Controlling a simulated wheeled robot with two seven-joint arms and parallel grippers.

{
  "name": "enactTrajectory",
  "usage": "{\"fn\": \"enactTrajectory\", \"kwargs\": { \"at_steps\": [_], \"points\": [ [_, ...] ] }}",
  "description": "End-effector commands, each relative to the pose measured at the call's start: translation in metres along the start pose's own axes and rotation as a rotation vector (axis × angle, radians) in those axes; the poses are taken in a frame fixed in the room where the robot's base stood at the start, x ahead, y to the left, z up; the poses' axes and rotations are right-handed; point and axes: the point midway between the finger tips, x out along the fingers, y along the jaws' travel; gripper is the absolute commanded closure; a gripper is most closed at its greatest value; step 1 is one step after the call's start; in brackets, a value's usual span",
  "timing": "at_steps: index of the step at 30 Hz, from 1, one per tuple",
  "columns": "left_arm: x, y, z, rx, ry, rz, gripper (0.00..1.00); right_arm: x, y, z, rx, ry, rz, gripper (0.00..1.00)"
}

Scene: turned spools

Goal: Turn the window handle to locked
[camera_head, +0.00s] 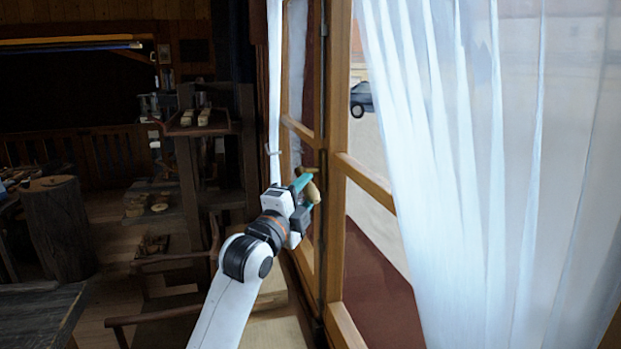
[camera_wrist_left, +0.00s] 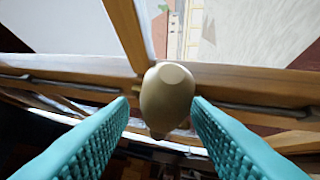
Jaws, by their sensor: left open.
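The window handle (camera_head: 312,191) is a rounded, tan wooden knob on the frame of the left window sash. In the left wrist view the handle (camera_wrist_left: 167,97) shows as a smooth, egg-shaped knob with a flat end. My left gripper (camera_head: 305,187) is at the handle. In the left wrist view its two teal ribbed fingers (camera_wrist_left: 160,108) are apart, one on each side of the knob, with a gap on both sides. How the handle's shank meets the frame is hidden behind the knob. My right gripper is not in view.
The wooden window frame (camera_head: 336,150) stands upright around the handle. A white sheer curtain (camera_head: 440,180) hangs on the right, another narrow one (camera_head: 274,80) on the left. A wooden chair (camera_head: 165,315), a shelf (camera_head: 245,140) and a stump (camera_head: 58,225) stand at the left.

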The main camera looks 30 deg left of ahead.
Motion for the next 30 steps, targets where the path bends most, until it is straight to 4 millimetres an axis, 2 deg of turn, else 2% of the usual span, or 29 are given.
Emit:
{"fn": "enactTrajectory", "kwargs": {
  "at_steps": [1, 6, 16, 17, 24, 30],
  "points": [
    [0.009, 0.003, 0.0, -0.002, 0.001, 0.0, 0.56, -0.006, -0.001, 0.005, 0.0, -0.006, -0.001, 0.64],
    [0.023, 0.001, 0.0, 0.0, 0.0, 0.0, 0.56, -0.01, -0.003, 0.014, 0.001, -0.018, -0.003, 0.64],
    [0.026, 0.0, 0.0, 0.001, -0.001, 0.001, 0.56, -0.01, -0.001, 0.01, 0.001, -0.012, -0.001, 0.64],
    [0.026, 0.0, 0.0, 0.001, -0.001, 0.001, 0.59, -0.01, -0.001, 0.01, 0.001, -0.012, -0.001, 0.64],
    [0.025, 0.0, 0.0, 0.0, 0.0, 0.001, 0.98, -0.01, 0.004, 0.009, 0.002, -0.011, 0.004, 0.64],
    [0.025, 0.0, 0.0, 0.001, -0.001, 0.001, 1.0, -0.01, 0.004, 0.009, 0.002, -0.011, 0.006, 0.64]
  ]
}}
